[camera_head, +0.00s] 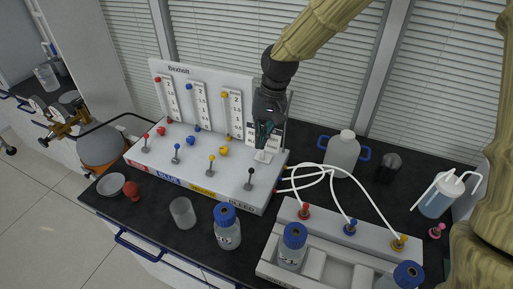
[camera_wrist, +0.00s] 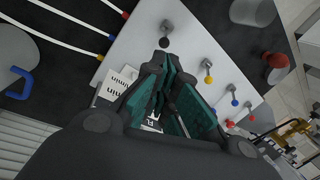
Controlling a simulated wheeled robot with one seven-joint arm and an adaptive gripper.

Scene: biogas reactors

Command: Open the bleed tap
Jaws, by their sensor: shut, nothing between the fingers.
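The bleed tap (camera_head: 249,178) is a small tap with a black knob on the sloped white front of the Biogas panel (camera_head: 215,165), above the word BLEED at its right end. In the wrist view the black-knobbed tap (camera_wrist: 165,40) shows just beyond the fingertips. My gripper (camera_head: 263,146) is shut and empty, pointing down over the panel's right part, behind and above the bleed tap. In the wrist view the dark green-padded fingers (camera_wrist: 168,75) partly cover a printed white label. I see no contact with the tap.
Yellow (camera_head: 211,161), blue (camera_head: 176,150) and red (camera_head: 146,140) taps stand left of the bleed tap. Bottles with blue caps (camera_head: 227,228) and an empty beaker (camera_head: 183,212) stand in front. White tubes (camera_head: 330,172) run from the panel's right side to a rack.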

